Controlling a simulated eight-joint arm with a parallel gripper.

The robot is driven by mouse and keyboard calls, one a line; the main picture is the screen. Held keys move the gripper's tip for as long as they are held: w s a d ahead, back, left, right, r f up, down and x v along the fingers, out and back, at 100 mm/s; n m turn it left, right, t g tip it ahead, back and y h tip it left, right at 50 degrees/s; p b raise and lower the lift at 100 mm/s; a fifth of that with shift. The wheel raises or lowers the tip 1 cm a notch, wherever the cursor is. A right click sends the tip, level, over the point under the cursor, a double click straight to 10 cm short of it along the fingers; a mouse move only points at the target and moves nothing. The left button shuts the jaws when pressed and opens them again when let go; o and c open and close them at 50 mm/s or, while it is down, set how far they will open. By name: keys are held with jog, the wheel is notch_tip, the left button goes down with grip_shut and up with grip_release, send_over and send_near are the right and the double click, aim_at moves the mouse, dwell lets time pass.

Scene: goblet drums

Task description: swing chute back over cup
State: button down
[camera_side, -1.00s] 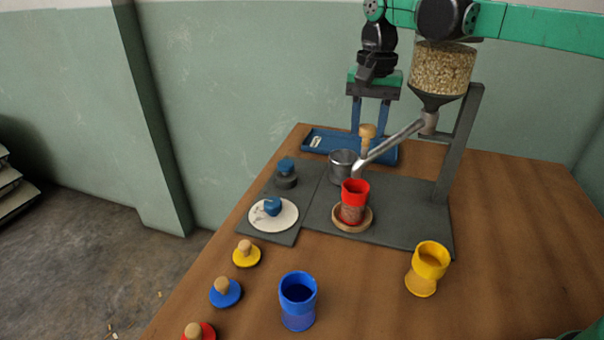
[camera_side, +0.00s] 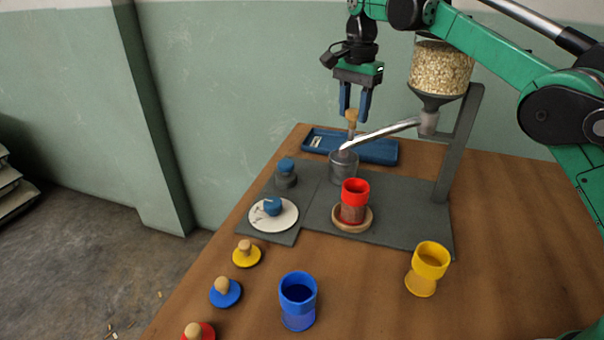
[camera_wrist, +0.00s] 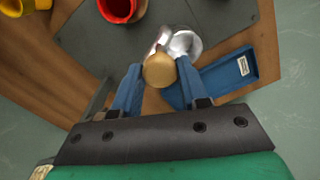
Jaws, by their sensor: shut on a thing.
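The metal chute (camera_side: 381,132) slopes down from under the hopper, and its lower end is over the grey metal cup (camera_side: 343,168). A wooden knob (camera_side: 351,117) stands up near the chute's lower end. My gripper (camera_side: 354,115) is shut on the knob, with its blue fingers on either side. In the wrist view the round knob (camera_wrist: 160,70) sits between my fingertips (camera_wrist: 158,76), and the metal cup (camera_wrist: 184,45) shows just beyond it. The red goblet drum (camera_side: 355,195) stands upright on a round wooden coaster (camera_side: 365,222), apart from the chute.
The hopper (camera_side: 441,68) of pale grain hangs on a grey post (camera_side: 458,145). A blue tray (camera_side: 383,153) lies behind the cup. A blue drum (camera_side: 298,302), a yellow drum (camera_side: 427,269) and several knobbed lids stand in front. A white dial (camera_side: 284,217) lies left.

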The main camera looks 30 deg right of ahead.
dwell(0.3)
jog(key=shift+c, duration=2.3)
grip_release()
jog(key=shift+s, duration=0.1)
